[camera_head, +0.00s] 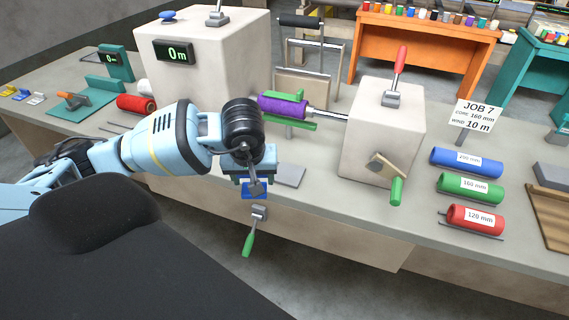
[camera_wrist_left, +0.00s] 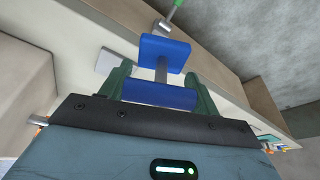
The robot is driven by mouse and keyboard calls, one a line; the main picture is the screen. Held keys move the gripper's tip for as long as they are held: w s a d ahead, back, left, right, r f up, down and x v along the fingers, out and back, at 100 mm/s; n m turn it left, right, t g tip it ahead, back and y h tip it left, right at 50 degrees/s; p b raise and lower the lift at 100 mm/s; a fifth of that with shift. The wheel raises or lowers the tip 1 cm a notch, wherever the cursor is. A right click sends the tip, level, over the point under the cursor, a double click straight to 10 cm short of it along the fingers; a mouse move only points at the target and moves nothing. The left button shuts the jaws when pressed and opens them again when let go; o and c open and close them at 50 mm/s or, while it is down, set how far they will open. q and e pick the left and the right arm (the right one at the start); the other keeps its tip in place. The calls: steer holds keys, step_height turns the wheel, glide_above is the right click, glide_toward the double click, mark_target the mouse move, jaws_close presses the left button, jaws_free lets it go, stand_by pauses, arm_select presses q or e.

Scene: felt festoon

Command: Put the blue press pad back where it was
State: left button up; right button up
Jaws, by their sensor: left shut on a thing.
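The blue press pad (camera_head: 254,192) is in my left gripper (camera_head: 255,178), over the front edge of the bench. In the left wrist view the pad shows as two blue plates (camera_wrist_left: 165,52) joined by a grey stem. The nearer plate lies between the two green fingers of my left gripper (camera_wrist_left: 161,88), which are shut on it. Whether the pad touches anything beneath it, I cannot tell. A small grey clamp with a green-handled lever (camera_head: 249,240) shows just below the pad at the bench's front edge. My right gripper is not in view.
A grey plate (camera_head: 291,175) lies right of my left gripper. Behind stand a purple roll (camera_head: 283,107) on a spindle and a crank block (camera_head: 380,135). Blue (camera_head: 466,162), green (camera_head: 470,188) and red (camera_head: 476,219) cores lie at the right. The bench front between is clear.

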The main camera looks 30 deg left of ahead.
arm_select(q)
steer(key=w, duration=0.8)
steer(key=w+f, duration=0.1)
steer(key=w, duration=0.4)
steer(key=shift+a, duration=0.25)
steer(key=shift+w, duration=0.2)
steer(key=x, duration=0.3)
steer(key=shift+s+d+f, duration=0.2)
steer(key=shift+d+f, duration=0.05)
steer(key=shift+f, duration=0.1)
steer(key=shift+f, duration=0.2)
steer(key=o, duration=0.9)
